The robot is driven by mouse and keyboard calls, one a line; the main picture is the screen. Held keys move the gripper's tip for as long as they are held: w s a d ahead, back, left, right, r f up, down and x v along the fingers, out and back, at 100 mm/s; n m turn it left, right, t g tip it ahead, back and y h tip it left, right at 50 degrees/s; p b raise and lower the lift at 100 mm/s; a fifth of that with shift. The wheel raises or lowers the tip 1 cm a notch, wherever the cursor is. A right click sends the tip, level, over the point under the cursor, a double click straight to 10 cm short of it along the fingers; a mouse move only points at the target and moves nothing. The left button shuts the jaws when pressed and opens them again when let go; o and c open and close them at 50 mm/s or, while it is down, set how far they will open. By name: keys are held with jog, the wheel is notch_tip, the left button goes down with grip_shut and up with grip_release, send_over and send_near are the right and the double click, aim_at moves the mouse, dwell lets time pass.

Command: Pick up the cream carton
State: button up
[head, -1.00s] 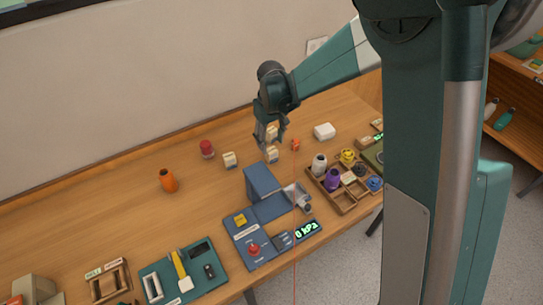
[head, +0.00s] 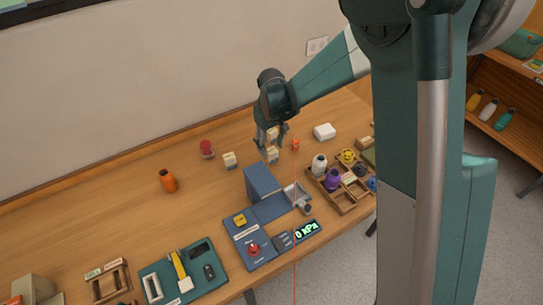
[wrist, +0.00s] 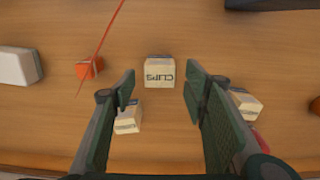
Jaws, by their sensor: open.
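Three small cream cartons stand near each other on the wooden table. One cream carton (head: 272,155), lettered "CUPS", shows in the wrist view (wrist: 159,72) centred just beyond the gap between my fingertips. A second cream carton (head: 229,160) stands to its left in the head view and on the right in the wrist view (wrist: 244,104). A third carton (head: 271,135) is behind the first, partly hidden by my gripper; the wrist view shows it (wrist: 128,119) beside the left finger. My gripper (wrist: 160,92) is open and empty, pointing down above the cartons.
A small orange object (head: 295,145) and a white box (head: 324,131) are to the right. A red item (head: 206,149) and an orange bottle (head: 168,181) are left. A blue device (head: 262,182) and a compartmented wooden tray (head: 345,207) stand nearer.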

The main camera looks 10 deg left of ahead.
aim_at(271, 150)
jog(key=shift+f, duration=0.15)
jog(key=shift+d+f, duration=0.1)
jog(key=shift+f, duration=2.4)
jog(key=shift+c, duration=0.3)
jog(key=c, duration=0.9)
